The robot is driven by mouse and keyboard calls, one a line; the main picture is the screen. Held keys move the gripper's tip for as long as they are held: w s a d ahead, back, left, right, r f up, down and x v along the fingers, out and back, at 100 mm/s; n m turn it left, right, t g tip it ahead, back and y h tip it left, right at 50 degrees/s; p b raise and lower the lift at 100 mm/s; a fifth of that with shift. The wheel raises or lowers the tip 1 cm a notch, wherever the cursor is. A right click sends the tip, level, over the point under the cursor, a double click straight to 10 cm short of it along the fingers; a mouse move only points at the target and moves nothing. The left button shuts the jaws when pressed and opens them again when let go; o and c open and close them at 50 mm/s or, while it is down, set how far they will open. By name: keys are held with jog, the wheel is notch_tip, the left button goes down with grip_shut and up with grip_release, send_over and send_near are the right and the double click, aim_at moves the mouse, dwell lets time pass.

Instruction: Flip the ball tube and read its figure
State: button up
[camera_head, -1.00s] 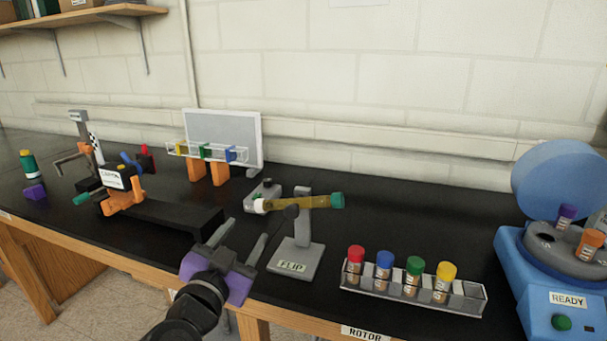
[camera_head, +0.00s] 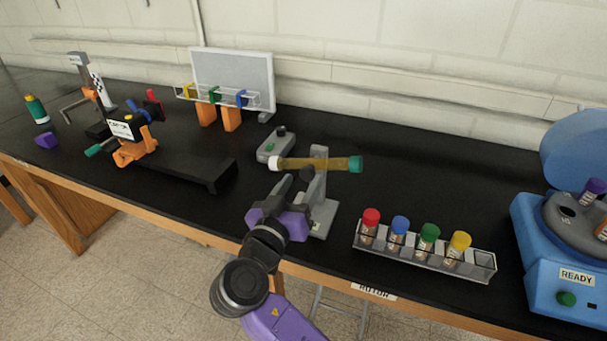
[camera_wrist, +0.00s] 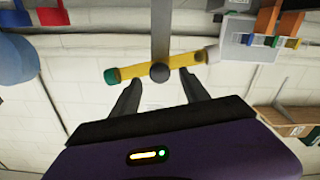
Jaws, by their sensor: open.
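The ball tube (camera_head: 308,163) is an amber tube with a green cap at its right end and a white cap at its left end. It lies about level across a grey stand (camera_head: 318,205) that carried a FLIP label. My gripper (camera_head: 292,190) is open just in front of and below the tube. In the wrist view the tube (camera_wrist: 133,72) crosses beyond my open fingers (camera_wrist: 158,88), with the stand's dark round pivot (camera_wrist: 159,72) between them. The fingers look apart from the tube. I cannot make out a ball or a figure.
A rack (camera_head: 425,256) with red, blue, green and yellow capped tubes stands to the right. A blue centrifuge (camera_head: 560,265) labelled READY is further right. A small grey box (camera_head: 276,146) sits behind the tube's left end, and a black track apparatus (camera_head: 190,165) lies left.

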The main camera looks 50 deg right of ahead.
jog(key=shift+x, duration=0.95)
jog(key=shift+c, duration=0.2)
grip_shut()
dwell(0.6)
